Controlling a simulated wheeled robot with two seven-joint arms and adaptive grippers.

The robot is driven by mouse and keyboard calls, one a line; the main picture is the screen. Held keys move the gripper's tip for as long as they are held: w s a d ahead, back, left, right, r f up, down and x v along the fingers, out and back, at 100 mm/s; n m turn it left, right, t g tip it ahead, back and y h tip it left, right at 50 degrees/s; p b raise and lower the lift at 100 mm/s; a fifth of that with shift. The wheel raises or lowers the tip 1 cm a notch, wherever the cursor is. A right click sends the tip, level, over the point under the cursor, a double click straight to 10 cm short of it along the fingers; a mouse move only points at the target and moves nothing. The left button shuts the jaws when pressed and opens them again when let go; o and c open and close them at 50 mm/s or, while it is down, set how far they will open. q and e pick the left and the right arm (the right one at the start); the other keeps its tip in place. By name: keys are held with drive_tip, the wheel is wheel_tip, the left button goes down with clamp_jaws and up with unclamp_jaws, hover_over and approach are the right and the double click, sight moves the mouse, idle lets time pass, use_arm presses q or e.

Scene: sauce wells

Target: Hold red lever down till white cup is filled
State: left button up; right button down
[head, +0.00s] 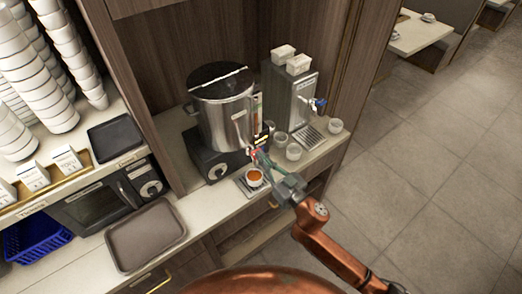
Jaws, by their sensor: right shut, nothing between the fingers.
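The white cup (255,178) stands on the small drip tray below the steel urn (226,115). Orange-brown liquid shows inside the cup. The red lever (254,154) is at the urn's tap, small and partly hidden by my right gripper. My right gripper (264,160) is shut, with its fingertips at the tap, just above and right of the cup. I cannot tell whether it touches the lever or how far the lever is pressed. My left gripper is not in view.
A second steel dispenser (292,98) with a blue lever (319,103) stands to the right. Several clear glasses are near it. A brown tray (146,235) lies on the counter at left. Open floor lies to the right.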

drive_tip(key=shift+r, duration=0.1)
drive_tip(key=s+d+r+p, duration=0.3)
drive_tip(key=s+d, duration=0.4)
drive_tip(key=s, duration=0.1)
drive_tip(key=shift+s+r, duration=0.2)
drive_tip(key=shift+s, duration=0.15)
idle(0.5)
